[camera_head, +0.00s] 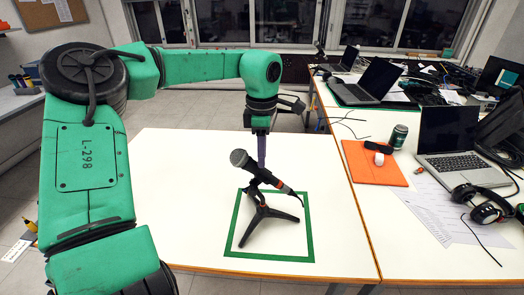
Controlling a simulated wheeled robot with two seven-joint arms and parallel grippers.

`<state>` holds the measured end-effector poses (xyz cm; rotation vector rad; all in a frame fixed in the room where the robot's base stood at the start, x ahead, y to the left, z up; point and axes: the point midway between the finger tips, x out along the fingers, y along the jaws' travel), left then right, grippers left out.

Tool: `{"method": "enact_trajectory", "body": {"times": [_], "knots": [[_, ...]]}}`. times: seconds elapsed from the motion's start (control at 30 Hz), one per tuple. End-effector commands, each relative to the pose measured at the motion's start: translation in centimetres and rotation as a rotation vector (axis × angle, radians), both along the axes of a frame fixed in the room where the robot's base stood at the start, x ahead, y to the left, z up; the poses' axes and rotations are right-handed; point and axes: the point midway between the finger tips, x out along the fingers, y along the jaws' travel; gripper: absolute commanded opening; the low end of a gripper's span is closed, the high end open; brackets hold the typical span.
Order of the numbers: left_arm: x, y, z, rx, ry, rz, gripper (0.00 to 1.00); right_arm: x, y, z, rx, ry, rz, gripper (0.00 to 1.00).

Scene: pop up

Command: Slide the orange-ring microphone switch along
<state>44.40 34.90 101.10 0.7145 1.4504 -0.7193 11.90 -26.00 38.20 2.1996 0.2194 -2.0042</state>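A black microphone (270,177) with a grey mesh head lies tilted on a small black tripod stand (263,216). Its head points up and left, and its tail points down and right. An orange ring (285,189) shows on its body; the switch itself is too small to make out. The stand is inside a green square outline (268,258) on the white table. My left gripper (262,163) points down just behind the microphone head, with narrow purple fingers seen edge-on. Their tips are partly hidden by the microphone, so contact and opening cannot be told. My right gripper is out of view.
The white table (180,200) is bare around the outline. To the right, an adjoining desk holds an orange mat (372,165), a can (398,136), an open laptop (455,145), headphones (483,205) and papers (428,205). More laptops and cables lie farther back.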

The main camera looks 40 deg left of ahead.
Motion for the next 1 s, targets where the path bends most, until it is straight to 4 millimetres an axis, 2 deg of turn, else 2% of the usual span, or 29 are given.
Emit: {"method": "enact_trajectory", "body": {"times": [0.03,0.07,0.13,0.17,0.4,0.77,0.8,0.87,0.9,1.0], "knots": [[0.0,0.0,-1.2,0.0,0.0,0.0,0.33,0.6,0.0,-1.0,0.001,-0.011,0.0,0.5],[0.0,0.0,-1.4,0.0,0.0,0.0,0.33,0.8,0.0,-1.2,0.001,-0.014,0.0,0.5],[0.0,0.0,-0.7,0.0,0.0,0.0,0.06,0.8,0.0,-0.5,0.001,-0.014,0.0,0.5],[0.0,0.0,-0.6,0.0,0.0,0.0,0.0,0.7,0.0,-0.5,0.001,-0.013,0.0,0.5],[0.0,0.0,-0.6,0.0,0.0,0.001,0.0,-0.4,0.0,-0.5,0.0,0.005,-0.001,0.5],[-0.3,0.4,-0.1,-0.001,-0.001,0.001,0.0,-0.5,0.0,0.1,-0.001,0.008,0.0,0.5],[-0.3,0.4,-0.2,-0.001,-0.001,0.001,0.15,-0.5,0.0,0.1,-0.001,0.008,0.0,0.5],[-0.3,0.4,-0.2,-0.001,-0.001,0.001,0.38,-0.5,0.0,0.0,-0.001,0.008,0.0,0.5],[-0.3,0.4,-0.2,-0.001,-0.001,0.001,0.46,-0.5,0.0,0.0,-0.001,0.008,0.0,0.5],[-0.3,0.4,-0.2,0.0,0.0,0.001,0.46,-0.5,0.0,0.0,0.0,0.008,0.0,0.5]]}}
